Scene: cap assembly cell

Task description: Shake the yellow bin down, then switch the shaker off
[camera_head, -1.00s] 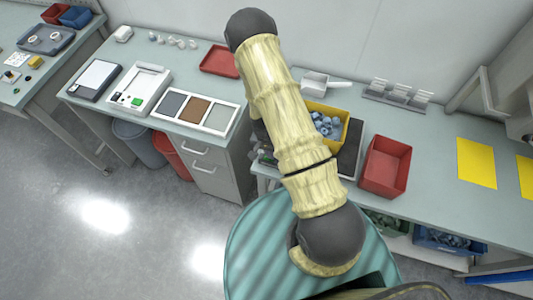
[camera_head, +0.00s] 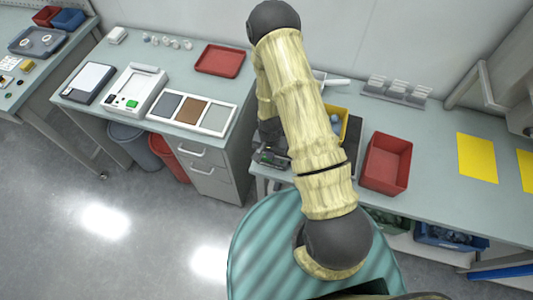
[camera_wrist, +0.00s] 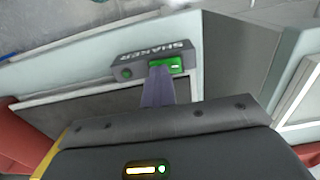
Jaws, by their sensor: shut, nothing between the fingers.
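The yellow bin (camera_head: 343,112) stands on the shaker on the bench. My arm hides most of it, with only a bluish bit of its contents showing; its yellow edge shows in the wrist view (camera_wrist: 66,138). The shaker's dark control box (camera_wrist: 140,62), labelled SHAKER, carries a green switch (camera_wrist: 176,65) and a round green lamp or button (camera_wrist: 126,73). The box also shows in the head view (camera_head: 270,158). My gripper (camera_wrist: 160,72) is shut and empty, its fingertips right at the left part of the green switch. I cannot tell if they touch.
A red bin (camera_head: 386,163) stands right of the yellow bin. A white scoop (camera_head: 335,82) lies behind it, near a rack (camera_head: 396,92). A red tray (camera_head: 220,60) and a tray of coloured panels (camera_head: 193,112) lie on the left bench.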

